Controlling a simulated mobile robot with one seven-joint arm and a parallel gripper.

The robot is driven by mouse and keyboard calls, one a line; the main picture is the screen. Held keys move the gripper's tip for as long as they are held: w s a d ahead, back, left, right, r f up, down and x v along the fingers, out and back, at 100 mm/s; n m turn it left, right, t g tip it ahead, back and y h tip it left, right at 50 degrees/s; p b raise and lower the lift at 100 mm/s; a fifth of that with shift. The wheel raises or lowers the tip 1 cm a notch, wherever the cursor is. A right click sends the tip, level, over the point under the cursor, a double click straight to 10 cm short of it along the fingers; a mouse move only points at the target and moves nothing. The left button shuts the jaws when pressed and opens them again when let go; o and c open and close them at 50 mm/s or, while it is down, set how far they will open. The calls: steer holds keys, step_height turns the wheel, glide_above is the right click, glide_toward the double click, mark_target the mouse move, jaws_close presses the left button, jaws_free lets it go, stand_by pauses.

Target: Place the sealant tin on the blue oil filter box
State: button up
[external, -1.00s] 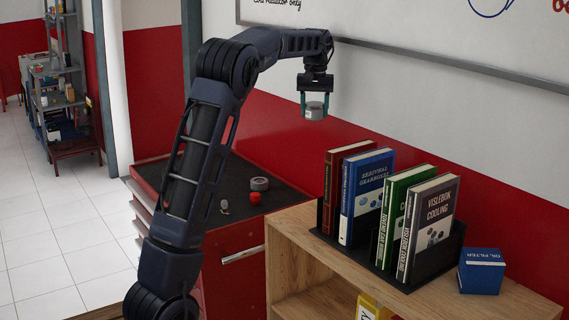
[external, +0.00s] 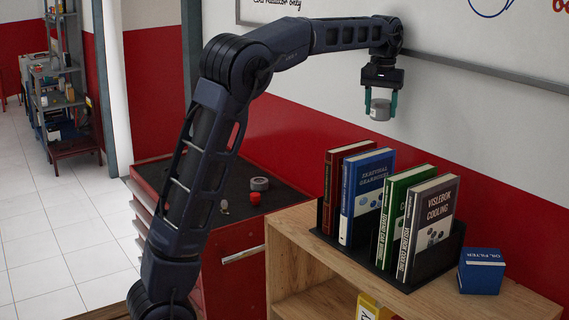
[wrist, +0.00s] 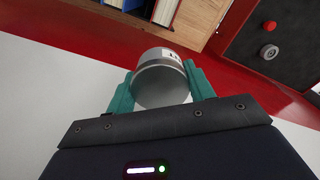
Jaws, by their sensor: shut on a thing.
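The sealant tin (external: 380,110) is a small silver-grey cylinder with a pale label. My gripper (external: 380,108) is shut on it, with one teal finger on each side, and holds it in the air above the books. The wrist view shows the tin (wrist: 161,78) between the teal fingers of my gripper (wrist: 162,88). The blue oil filter box (external: 481,271) sits on the right end of the wooden shelf top, lower and to the right of the tin. Nothing is on top of the box.
A black book rack (external: 376,258) with several upright books stands on the wooden shelf (external: 290,232), left of the box. A red tool cabinet (external: 232,258) holds a grey roll (external: 259,184) and a red item (external: 254,198). A whiteboard (external: 480,60) is on the wall behind.

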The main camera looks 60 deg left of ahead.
steer(key=d+m, duration=0.4)
steer(key=d, duration=2)
steer(key=m, duration=0.3)
glide_above(484, 256)
steer(key=f, duration=0.1)
step_height(484, 256, down, 19)
steer(key=shift+f, duration=0.15)
steer(key=shift+f, duration=0.15)
steer(key=o, duration=1)
step_height(484, 256, up, 12)
steer(key=shift+r, duration=0.15)
